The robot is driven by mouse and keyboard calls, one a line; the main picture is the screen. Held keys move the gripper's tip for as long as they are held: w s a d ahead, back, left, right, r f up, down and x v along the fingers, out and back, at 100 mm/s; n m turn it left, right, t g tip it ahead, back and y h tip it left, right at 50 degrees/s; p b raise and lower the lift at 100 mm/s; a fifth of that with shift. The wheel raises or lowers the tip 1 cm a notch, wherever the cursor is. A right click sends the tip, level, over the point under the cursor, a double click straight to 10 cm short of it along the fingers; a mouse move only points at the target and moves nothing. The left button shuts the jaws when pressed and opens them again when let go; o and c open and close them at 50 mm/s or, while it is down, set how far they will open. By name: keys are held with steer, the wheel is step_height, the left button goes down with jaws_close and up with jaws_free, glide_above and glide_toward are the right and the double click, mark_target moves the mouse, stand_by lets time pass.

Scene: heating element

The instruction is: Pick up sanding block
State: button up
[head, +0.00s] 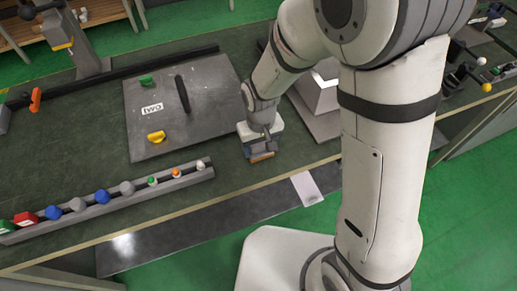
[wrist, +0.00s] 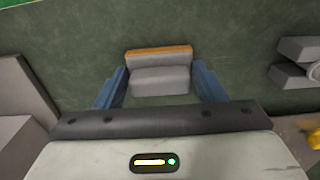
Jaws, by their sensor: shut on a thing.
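The sanding block, a grey block with an orange-brown side, is between the two blue fingers of my gripper in the wrist view (wrist: 160,78). My gripper (wrist: 160,88) is shut on it, one finger at each side. In the head view my gripper (head: 262,145) points down near the front edge of the green workbench, right of the dark plate. The lower edge of the sanding block (head: 262,157) shows below the fingers. I cannot tell whether the block touches the bench top.
The dark plate (head: 205,108) with green and yellow pieces lies to the left. A rail (head: 165,186) with several coloured knobs runs along the front left. A grey box-like thing (head: 318,92) stands behind my arm. The green bench top (head: 80,150) is clear between plate and rail.

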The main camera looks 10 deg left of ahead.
mark_target(260, 145)
steer(key=shift+c, duration=0.9)
steer(key=shift+r, duration=0.3)
step_height(260, 145, up, 10)
steer(key=shift+f+b, duration=0.25)
steer(key=shift+b, duration=0.05)
steer(key=o, duration=0.5)
steer(key=c, duration=0.3)
steer(key=shift+s+f, duration=0.1)
steer(key=shift+c, duration=0.2)
